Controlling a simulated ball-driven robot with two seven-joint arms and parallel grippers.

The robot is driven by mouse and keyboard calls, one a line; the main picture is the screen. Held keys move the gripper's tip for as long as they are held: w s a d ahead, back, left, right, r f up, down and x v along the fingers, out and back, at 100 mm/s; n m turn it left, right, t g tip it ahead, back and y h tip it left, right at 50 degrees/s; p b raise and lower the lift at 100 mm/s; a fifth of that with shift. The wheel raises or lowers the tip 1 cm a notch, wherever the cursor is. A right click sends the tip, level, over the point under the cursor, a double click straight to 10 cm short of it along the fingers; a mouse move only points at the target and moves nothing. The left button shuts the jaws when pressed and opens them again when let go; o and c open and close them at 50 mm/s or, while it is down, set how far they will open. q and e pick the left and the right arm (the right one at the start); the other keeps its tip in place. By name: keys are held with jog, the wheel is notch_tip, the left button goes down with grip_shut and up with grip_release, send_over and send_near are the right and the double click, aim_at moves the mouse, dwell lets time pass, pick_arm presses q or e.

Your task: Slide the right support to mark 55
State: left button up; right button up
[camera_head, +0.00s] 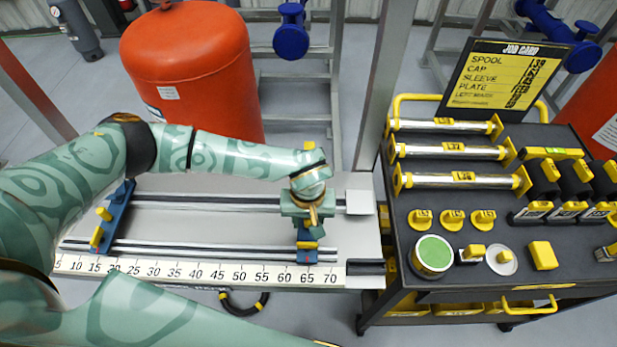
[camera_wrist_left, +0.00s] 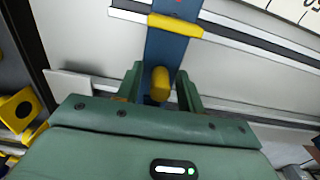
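The right support (camera_head: 306,233) is a blue crosspiece with yellow parts on the two rails. Its front end lines up near mark 65 on the white scale (camera_head: 200,271). My left gripper (camera_head: 309,212) is over this support. In the left wrist view, the open fingers (camera_wrist_left: 160,92) stand either side of the support's yellow knob (camera_wrist_left: 160,84), with a small gap on each side. The blue support body (camera_wrist_left: 170,45) runs on beyond the knob. The left support (camera_head: 117,212), also blue with yellow pegs, stands around mark 15. My right gripper is not in view.
A dark cart (camera_head: 395,262) stands right of the rails, holding silver tubes (camera_head: 447,152), yellow-topped parts and a job card (camera_head: 505,78). A red tank (camera_head: 190,70) stands behind. The rails between the two supports are clear.

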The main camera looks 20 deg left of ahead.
pick_arm(q)
grip_shut()
jog(key=shift+a, duration=0.1)
jog(key=shift+s+a+p, duration=0.25)
jog(key=shift+a+p, duration=0.2)
jog(key=shift+a, duration=0.4)
jog(key=shift+s+a+p, duration=0.25)
jog(key=shift+a+p, duration=0.15)
jog(key=shift+a, duration=0.4)
jog(key=shift+s+a+r+p, duration=0.15)
jog(key=shift+a+p, duration=0.2)
jog(key=shift+a, duration=0.3)
jog(key=shift+s+a+p, duration=0.2)
jog(key=shift+a, duration=0.35)
jog(key=shift+s+a+p, duration=0.15)
jog(key=shift+a, duration=0.45)
